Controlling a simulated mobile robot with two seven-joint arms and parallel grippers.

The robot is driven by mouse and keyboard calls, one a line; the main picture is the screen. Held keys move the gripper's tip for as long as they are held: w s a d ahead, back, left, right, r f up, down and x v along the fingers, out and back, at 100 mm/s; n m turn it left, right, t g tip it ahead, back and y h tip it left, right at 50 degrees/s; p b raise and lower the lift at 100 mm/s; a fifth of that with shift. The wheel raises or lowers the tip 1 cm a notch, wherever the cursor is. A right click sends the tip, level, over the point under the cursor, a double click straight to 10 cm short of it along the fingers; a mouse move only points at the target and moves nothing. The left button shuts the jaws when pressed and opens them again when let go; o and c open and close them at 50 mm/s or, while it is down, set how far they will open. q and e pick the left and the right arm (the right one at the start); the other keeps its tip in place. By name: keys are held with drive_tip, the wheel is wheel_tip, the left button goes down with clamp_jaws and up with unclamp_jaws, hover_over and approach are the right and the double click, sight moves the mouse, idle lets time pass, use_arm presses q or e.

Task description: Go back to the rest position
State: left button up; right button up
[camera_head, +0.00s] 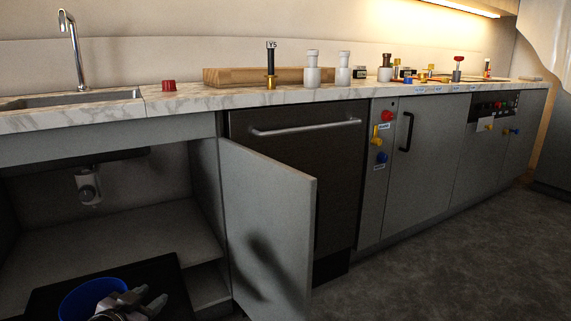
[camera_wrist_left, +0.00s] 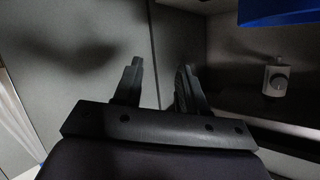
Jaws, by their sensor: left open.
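My left gripper (camera_head: 146,302) is at the bottom left of the head view, in front of the open under-sink cabinet. It is beside a blue round container (camera_head: 92,299). In the left wrist view its two fingers (camera_wrist_left: 160,85) are apart with nothing between them. The blue container also shows at the top right of that view (camera_wrist_left: 280,10), apart from the fingers. The open cabinet door (camera_head: 268,225) stands to the right of the gripper. My right gripper is in neither view.
The cabinet (camera_head: 110,240) holds a drain fitting (camera_head: 88,187), and a black flat surface (camera_head: 160,270) lies under the blue container. The counter (camera_head: 200,98) carries a sink (camera_head: 70,99), a red object (camera_head: 169,85), and a wooden block (camera_head: 235,77). The floor (camera_head: 430,260) at right is clear.

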use_arm(q)
drive_tip(key=s+d+f+g+h, duration=0.1)
drive_tip(key=s+d+f+h, duration=0.25)
drive_tip(key=s+d, duration=0.95)
drive_tip(key=s+d+r+n+h, duration=0.2)
drive_tip(key=s+d+r, duration=0.3)
drive_tip(key=s+d, duration=0.35)
drive_tip(key=s+a+r+g+y+p, duration=0.1)
drive_tip(key=a+r+p, duration=0.4)
drive_tip(key=p, duration=1.2)
drive_tip(key=s+a+r+g+y+p, duration=0.1)
drive_tip(key=s+a+r+y+p, duration=0.2)
drive_tip(key=r+p, duration=0.7)
drive_tip(key=s+a+p, duration=0.1)
drive_tip(key=a+p, duration=0.1)
drive_tip(key=p, duration=0.5)
drive_tip(key=shift+r, duration=0.2)
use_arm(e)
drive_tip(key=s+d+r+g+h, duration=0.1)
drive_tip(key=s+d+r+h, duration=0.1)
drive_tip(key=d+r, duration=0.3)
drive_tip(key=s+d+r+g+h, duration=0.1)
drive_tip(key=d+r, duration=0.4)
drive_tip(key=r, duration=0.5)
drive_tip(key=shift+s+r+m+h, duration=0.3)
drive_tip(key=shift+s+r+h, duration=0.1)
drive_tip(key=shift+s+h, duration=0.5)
